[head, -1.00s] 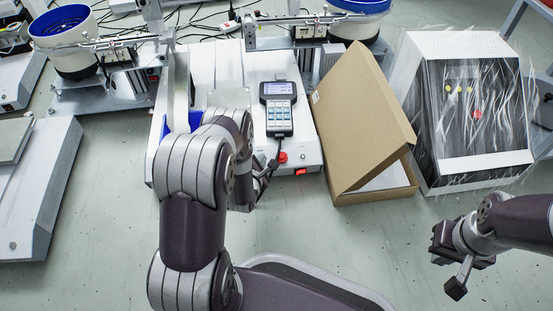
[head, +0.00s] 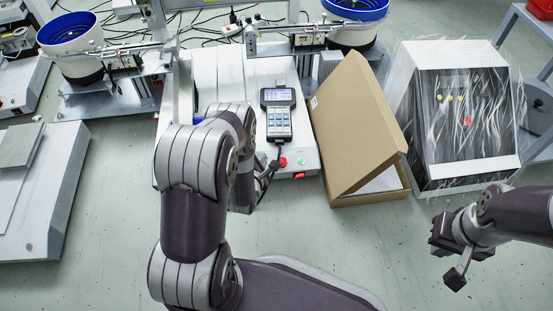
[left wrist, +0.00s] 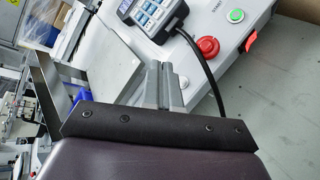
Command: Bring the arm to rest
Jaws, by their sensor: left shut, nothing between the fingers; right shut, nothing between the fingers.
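My left arm rises in the middle of the head view in front of the screwdriver machine. My left gripper (head: 267,173) is partly hidden by its own wrist there, beside the machine's front edge. In the left wrist view its two grey fingers (left wrist: 165,83) are together with nothing between them, near the handheld controller (left wrist: 152,14) and a red button (left wrist: 207,46). My right gripper (head: 452,266) is at the lower right of the head view, shut and empty, above the floor. The machine's white base (head: 304,152) carries the controller (head: 278,115).
An open cardboard box (head: 350,120) stands right of the machine. A plastic-wrapped case (head: 458,120) stands further right. Blue-rimmed bowl feeders (head: 70,35) stand at the back. A grey-white unit (head: 45,205) is at the left. The floor (head: 350,245) in front is clear.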

